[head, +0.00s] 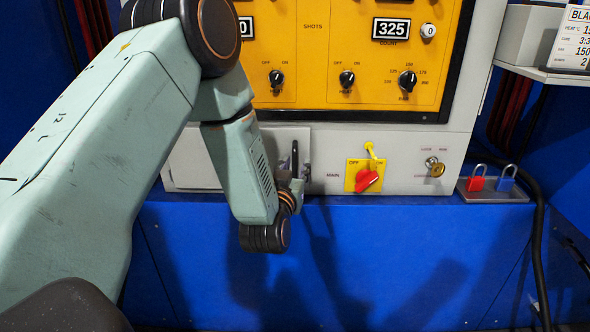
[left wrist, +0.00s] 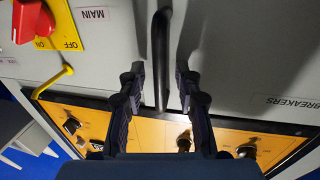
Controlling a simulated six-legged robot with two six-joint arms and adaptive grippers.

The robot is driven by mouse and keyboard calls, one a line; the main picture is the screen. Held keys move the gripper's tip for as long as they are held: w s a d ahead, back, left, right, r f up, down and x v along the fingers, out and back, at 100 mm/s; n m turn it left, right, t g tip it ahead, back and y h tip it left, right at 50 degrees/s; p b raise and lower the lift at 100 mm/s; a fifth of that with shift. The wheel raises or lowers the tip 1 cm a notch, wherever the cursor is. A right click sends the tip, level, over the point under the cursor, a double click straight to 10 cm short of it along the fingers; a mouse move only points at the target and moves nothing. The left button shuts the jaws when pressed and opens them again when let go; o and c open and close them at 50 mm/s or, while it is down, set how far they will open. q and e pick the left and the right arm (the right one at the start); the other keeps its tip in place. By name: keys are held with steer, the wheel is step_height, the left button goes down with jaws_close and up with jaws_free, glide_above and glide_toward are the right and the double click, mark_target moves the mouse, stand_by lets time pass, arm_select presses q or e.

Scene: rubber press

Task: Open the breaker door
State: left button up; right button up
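The breaker door (head: 190,160) is a light grey panel low on the press front, partly hidden by my left arm. It looks shut. Its black upright bar handle (head: 294,156) is near the door's right edge. In the left wrist view, which is turned upside down, the handle (left wrist: 162,58) runs between the two dark fingers of my left gripper (left wrist: 158,80). The fingers are open, with a gap on each side of the handle. The left gripper (head: 304,172) is mostly hidden behind its wrist in the head view. My right gripper is not in view.
Right of the door are a red rotary main switch (head: 367,180) on a yellow plate and a key switch (head: 435,168). A tray (head: 490,196) holds a red padlock (head: 476,180) and a blue padlock (head: 506,180). The yellow control panel (head: 330,95) is above.

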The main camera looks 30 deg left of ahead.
arm_select(q)
steer(key=shift+w, duration=0.1)
jaws_close()
stand_by(0.3)
stand_by(0.6)
